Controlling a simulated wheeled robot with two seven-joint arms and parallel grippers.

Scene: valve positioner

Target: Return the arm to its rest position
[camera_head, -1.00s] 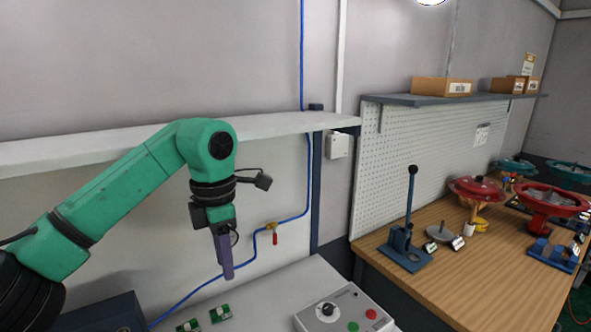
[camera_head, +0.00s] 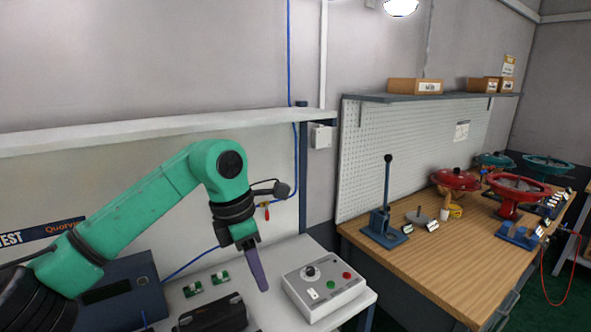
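My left arm comes in from the left, green with black joints. Its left gripper (camera_head: 258,270) has purple fingers that point down over the white bench. From this side the fingers overlap, so I cannot tell whether they are open or shut. No object shows at the fingertips. My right gripper is not in view.
Small green boards (camera_head: 193,289), a dark case (camera_head: 213,316) and a dark blue instrument box (camera_head: 122,291) stand on the white bench. A shelf (camera_head: 150,131) runs behind my arm. At right, a wooden bench (camera_head: 430,262) carries a lever press (camera_head: 386,215) and red valves (camera_head: 516,192).

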